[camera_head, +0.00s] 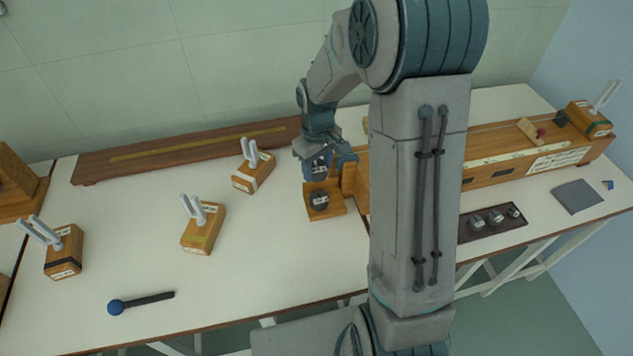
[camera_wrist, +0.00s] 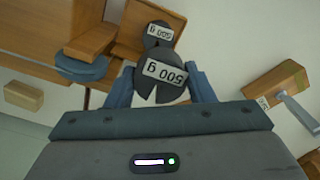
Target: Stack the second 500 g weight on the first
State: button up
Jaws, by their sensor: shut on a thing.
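My gripper (camera_head: 317,160) is shut on a dark slotted disc weight (camera_head: 315,173) with a white label. In the wrist view the held weight (camera_wrist: 160,81) reads "500 g" and sits between the blue fingers of my gripper (camera_wrist: 160,85). The other 500 g weight (camera_head: 319,200) rests on a small wooden platform (camera_head: 334,208), below the held one in the head view. In the wrist view this weight (camera_wrist: 159,34) shows just past the held weight, partly hidden by it. The held weight is apart from it, raised above the platform.
Wooden blocks with tuning forks (camera_head: 203,230) (camera_head: 254,172) (camera_head: 64,252) stand on the white bench to the left. A mallet (camera_head: 140,302) lies near the front edge. A dark tray (camera_head: 487,222) with several small weights is at right. A long wooden board (camera_head: 190,150) lies behind.

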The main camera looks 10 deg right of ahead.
send_over(319, 197)
notch_tip(319, 197, down, 6)
jog(key=shift+r, duration=0.25)
jog(key=shift+f, duration=1.65)
jog(key=shift+f, duration=0.1)
jog(key=shift+f, duration=0.15)
jog(key=o, duration=1.3)
jog(key=shift+o, duration=0.2)
